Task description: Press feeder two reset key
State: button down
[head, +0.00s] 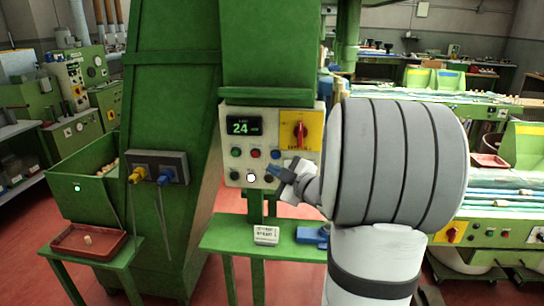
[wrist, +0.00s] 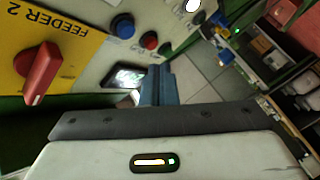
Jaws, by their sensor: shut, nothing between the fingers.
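The feeder control panel (head: 312,150) is a pale plate on a green column, with a yellow section around a red rotary switch (head: 300,130). In the wrist view the yellow section (wrist: 75,30) reads FEEDER 2. A display (head: 244,128) shows 24. Below it are a green button (head: 236,153), a red button (head: 256,153) and a blue button (head: 275,154), then a lower row with a white lit button (head: 251,177). Button labels are too small to read. My gripper (head: 271,171) is shut and empty in front of the lower right of the panel; contact cannot be told. Its blue fingers (wrist: 158,85) hide part of the panel.
A green shelf (head: 225,238) below the panel holds a small white sign (head: 266,235) and a blue object (head: 312,235). A box with yellow and blue knobs (head: 158,168) sits to the left. A red tray (head: 88,241) with a cork stands lower left.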

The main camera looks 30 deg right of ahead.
aim_at(275, 156)
jog(key=w+d, duration=0.2)
jog(key=w, duration=0.1)
jog(key=shift+w+d, duration=0.1)
dwell(2.1)
jog(key=shift+w+d, duration=0.2)
jog(key=shift+w, duration=0.05)
jog(key=shift+w+d, duration=0.25)
jog(key=shift+w, duration=0.1)
dwell(0.7)
jog(key=shift+b, duration=0.3)
jog(key=shift+s+a, duration=0.45)
jog(key=shift+s, duration=0.25)
jog(key=shift+b, duration=0.3)
